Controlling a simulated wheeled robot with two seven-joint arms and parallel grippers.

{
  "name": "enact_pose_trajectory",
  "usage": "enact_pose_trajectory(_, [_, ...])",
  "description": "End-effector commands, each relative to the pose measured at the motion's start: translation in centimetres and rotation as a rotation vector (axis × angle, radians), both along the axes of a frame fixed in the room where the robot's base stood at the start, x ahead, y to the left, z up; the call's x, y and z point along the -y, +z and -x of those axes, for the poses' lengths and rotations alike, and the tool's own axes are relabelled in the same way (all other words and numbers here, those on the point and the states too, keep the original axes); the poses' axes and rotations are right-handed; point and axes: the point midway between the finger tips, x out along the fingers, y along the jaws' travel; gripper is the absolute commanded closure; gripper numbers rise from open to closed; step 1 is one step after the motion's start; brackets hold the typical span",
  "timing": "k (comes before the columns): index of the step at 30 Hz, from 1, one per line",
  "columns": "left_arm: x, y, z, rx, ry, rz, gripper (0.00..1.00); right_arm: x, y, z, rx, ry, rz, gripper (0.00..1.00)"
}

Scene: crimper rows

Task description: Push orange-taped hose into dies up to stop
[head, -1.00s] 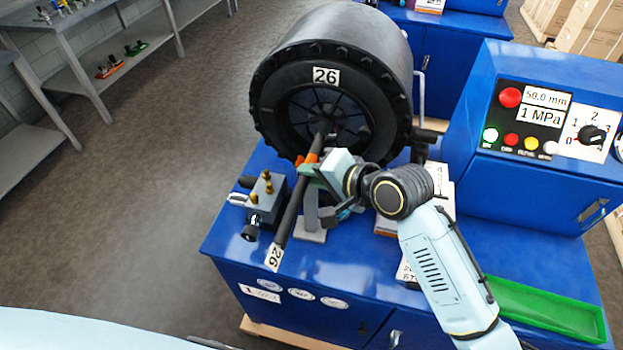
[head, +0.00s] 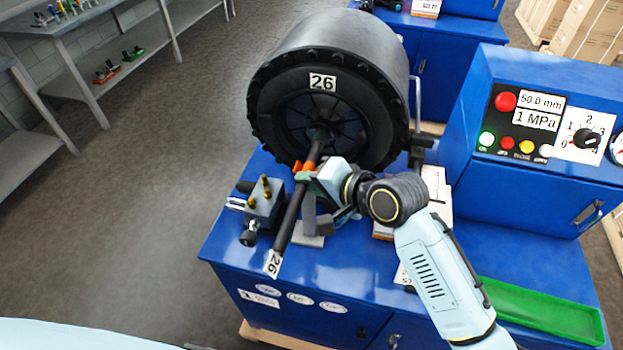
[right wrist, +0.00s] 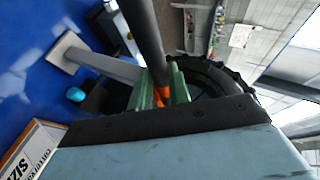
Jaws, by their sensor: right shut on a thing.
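The black hose (head: 289,222) has orange tape (head: 309,165) near its far end and a tag marked 26 at its near end. It slants up toward the round crimper head (head: 392,70), also marked 26. Its far tip is at the dark die opening (head: 318,132); how deep it sits I cannot tell. My right gripper (head: 308,177) is shut on the hose just on the near side of the tape. The right wrist view shows the hose (right wrist: 143,35) between the green fingers (right wrist: 160,90), with orange tape beside them. My left gripper is not in view.
A grey support stand (head: 311,240) is beneath the hose. The control panel (head: 520,120) and a green tray (head: 540,308) are at right. A shelf (head: 100,90) stands far left.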

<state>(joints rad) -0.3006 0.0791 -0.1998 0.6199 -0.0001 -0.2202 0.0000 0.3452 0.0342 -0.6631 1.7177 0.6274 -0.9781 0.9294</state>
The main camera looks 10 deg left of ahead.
Motion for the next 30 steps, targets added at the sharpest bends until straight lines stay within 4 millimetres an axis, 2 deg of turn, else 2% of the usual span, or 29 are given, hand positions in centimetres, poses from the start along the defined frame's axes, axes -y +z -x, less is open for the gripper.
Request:
enact_pose_trajectory(4, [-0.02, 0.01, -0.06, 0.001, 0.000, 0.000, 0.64, -0.03, 0.14, -0.04, 0.004, 0.000, -0.003, 1.00])
enact_pose_trajectory(5, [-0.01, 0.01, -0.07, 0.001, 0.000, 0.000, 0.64, -0.03, 0.14, -0.04, 0.004, 0.000, -0.003, 0.79])
enact_pose_trajectory(10, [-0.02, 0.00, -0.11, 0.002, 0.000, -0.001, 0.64, -0.02, 0.09, -0.03, 0.002, 0.000, -0.001, 0.56])
enact_pose_trajectory(16, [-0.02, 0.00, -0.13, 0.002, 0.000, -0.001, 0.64, 0.00, 0.03, -0.01, 0.001, -0.001, -0.001, 0.56])
enact_pose_trajectory(28, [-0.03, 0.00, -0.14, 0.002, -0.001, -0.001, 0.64, 0.01, -0.04, 0.01, -0.001, -0.001, 0.001, 0.04])
enact_pose_trajectory(30, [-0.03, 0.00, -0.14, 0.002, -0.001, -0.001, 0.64, 0.01, -0.03, 0.00, -0.001, -0.001, 0.000, 0.01])
